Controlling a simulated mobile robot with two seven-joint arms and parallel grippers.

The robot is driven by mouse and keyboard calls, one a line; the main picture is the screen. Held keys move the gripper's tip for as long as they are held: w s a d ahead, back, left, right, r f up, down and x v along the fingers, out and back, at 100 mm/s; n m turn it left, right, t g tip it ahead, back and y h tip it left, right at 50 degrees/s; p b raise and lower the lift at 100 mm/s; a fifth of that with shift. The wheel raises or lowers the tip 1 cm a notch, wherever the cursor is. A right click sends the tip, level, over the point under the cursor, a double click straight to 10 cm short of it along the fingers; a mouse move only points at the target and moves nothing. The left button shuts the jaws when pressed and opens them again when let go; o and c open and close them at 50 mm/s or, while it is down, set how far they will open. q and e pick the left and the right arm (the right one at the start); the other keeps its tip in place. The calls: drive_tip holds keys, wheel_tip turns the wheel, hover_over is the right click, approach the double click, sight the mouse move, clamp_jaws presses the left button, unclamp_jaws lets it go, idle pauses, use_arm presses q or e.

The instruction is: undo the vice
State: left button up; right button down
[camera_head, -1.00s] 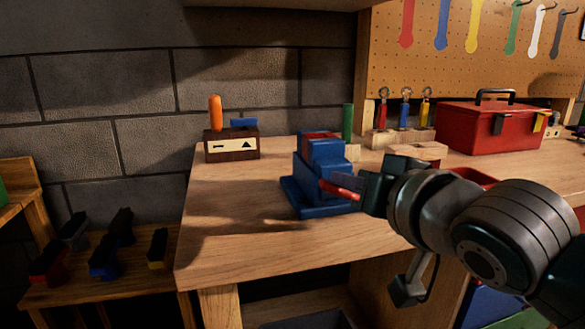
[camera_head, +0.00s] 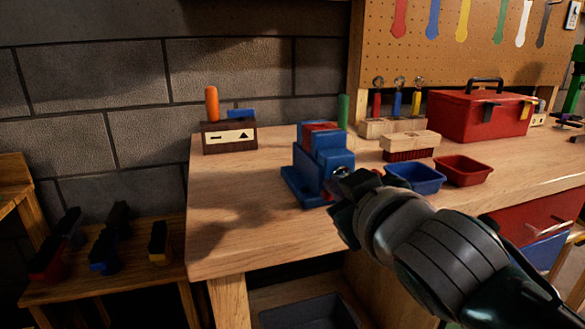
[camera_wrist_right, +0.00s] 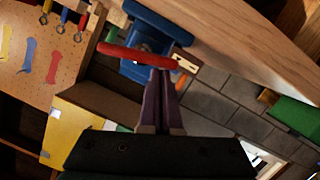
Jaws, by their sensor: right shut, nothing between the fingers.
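The blue vice (camera_head: 322,155) stands on the workbench (camera_head: 235,225) near its left end. Red shows at the top by its jaws; I cannot tell whether it is jaw lining or a held piece. A grey screw end shows on its front. In the right wrist view, the vice (camera_wrist_right: 150,38) has a long red handle (camera_wrist_right: 130,52) across its front. My right gripper (camera_wrist_right: 163,72) is shut and empty, its fingertips close to that handle; contact is unclear. In the head view my right gripper (camera_head: 343,200) is just before the vice, hiding most of the handle. My left gripper is out of view.
A blue tray (camera_head: 415,178) and a red tray (camera_head: 464,170) lie right of the vice, with a brush (camera_head: 410,144) behind. A red toolbox (camera_head: 480,115) stands further right. A brown box with an orange handle (camera_head: 229,138) stands left. The bench's front left is clear.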

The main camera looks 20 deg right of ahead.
drive_tip(key=shift+a+f+n+t+h+b, duration=0.15)
drive_tip(key=shift+f+n+h+b, duration=0.3)
drive_tip(key=shift+n+b, duration=0.55)
drive_tip(key=shift+f+n+t+h+b, duration=0.15)
drive_tip(key=shift+f+n+h+b, duration=0.3)
drive_tip(key=shift+n+b, duration=0.55)
drive_tip(key=shift+f+n, duration=0.1)
drive_tip(key=shift+n, duration=0.3)
